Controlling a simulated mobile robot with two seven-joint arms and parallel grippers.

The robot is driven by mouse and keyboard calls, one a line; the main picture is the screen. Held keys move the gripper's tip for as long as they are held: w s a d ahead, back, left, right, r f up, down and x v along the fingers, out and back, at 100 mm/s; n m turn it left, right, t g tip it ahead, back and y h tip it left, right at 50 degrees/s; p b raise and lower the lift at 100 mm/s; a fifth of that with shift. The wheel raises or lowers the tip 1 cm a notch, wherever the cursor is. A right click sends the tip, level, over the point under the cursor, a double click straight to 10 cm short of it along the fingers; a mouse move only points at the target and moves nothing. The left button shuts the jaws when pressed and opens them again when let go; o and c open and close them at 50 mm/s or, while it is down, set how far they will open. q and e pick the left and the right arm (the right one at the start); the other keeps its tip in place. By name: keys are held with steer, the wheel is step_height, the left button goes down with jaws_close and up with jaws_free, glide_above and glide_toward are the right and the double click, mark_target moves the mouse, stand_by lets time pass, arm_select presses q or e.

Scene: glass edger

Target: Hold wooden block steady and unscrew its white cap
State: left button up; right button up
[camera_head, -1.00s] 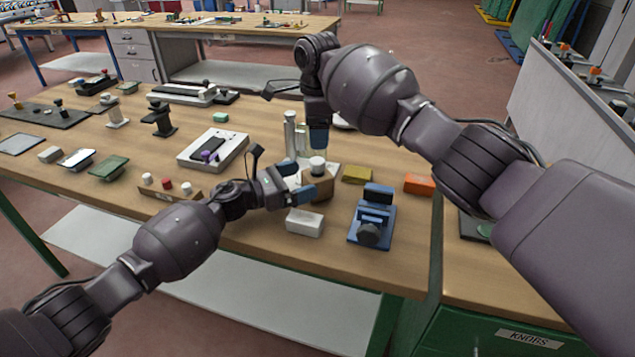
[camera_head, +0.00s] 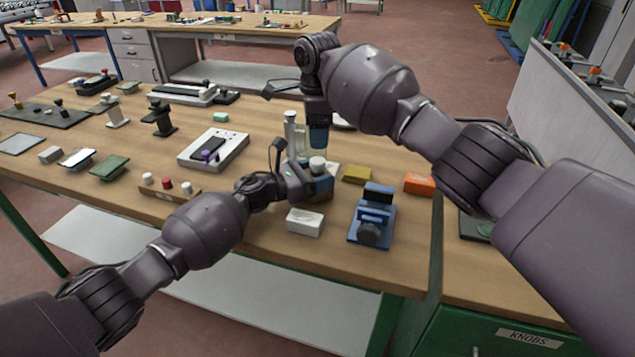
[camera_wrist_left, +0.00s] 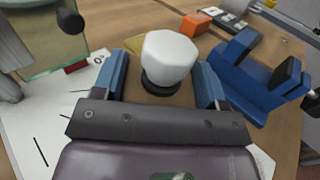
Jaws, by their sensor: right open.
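The wooden block (camera_head: 319,199) stands upright on the bench, with its white cap (camera_head: 318,163) on top. The cap also shows large in the left wrist view (camera_wrist_left: 170,55), on a dark collar. My left gripper (camera_head: 318,183) is low at the block, with its blue fingers (camera_wrist_left: 162,85) on either side of it below the cap. I cannot tell whether both fingers touch the block. My right gripper (camera_head: 319,137) points down just above the cap. It is open, with no object seen between its fingers, and it looks apart from the cap.
A white box (camera_head: 305,222) and a blue fixture (camera_head: 371,217) stand near the front edge. A yellow block (camera_head: 356,175) and an orange box (camera_head: 419,184) lie to the right. A metal cylinder post (camera_head: 290,132) stands close behind. A wooden rack with small knobs (camera_head: 171,190) is left.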

mark_target(317, 160)
arm_select(q)
steer(key=c, duration=0.7)
steer(key=shift+c, duration=1.3)
arm_select(e)
steer(key=shift+c, duration=1)
arm_select(q)
jaws_close()
arm_select(e)
steer(key=n, duration=0.5)
steer(key=shift+n, duration=0.4)
steer(key=n, duration=1.6)
steer(key=shift+n, duration=0.3)
steer(key=shift+f, duration=4)
steer(key=shift+c, duration=0.5)
